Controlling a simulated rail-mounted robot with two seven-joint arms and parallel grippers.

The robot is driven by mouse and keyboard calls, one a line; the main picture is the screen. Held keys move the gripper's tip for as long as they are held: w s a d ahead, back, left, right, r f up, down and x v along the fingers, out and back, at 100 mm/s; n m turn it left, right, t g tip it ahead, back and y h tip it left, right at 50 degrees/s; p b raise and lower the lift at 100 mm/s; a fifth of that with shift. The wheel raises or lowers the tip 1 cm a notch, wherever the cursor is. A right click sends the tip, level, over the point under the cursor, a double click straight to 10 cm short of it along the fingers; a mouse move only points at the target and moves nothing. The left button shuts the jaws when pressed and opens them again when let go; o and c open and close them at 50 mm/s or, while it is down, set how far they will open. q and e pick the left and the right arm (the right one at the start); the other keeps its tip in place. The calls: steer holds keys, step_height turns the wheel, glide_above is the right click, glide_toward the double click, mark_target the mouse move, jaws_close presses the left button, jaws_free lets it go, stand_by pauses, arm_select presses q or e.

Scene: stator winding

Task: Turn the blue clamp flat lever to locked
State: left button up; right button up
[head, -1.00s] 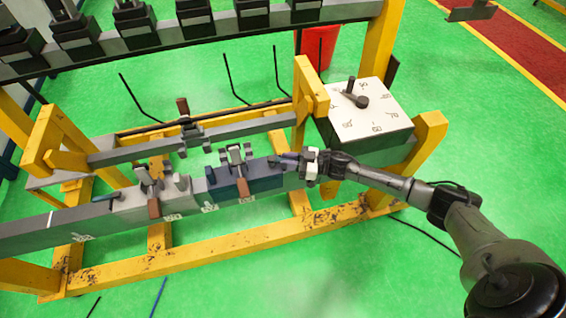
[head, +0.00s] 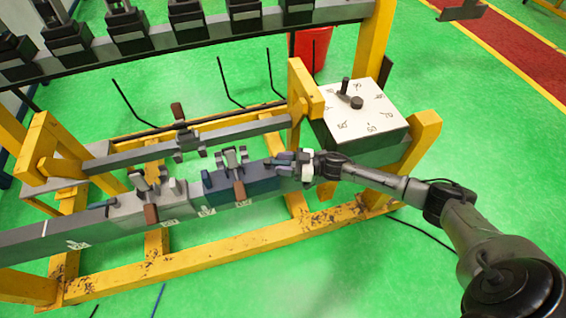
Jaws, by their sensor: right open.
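The blue clamp (head: 262,184) is a dark blue block on the long grey beam, with a grey toggle and a brown-tipped handle (head: 240,191) at its middle. A small flat blue piece, probably the flat lever (head: 284,158), shows at its right end by my right gripper. My right gripper (head: 284,165) is open at that end, its fingers pointing left. It partly hides the piece, and I cannot tell whether they touch. The lever's exact angle is too small to read. My left gripper is out of view.
A grey clamp (head: 122,217) sits left on the same beam. A white-topped dial box (head: 375,115) stands right behind my right arm. Yellow frame bars (head: 190,254) run in front and behind. A red bin (head: 313,50) is at the back. Green floor is open at the front right.

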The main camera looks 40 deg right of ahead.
steer(key=v, duration=1.4)
steer(key=shift+w+r, duration=0.1)
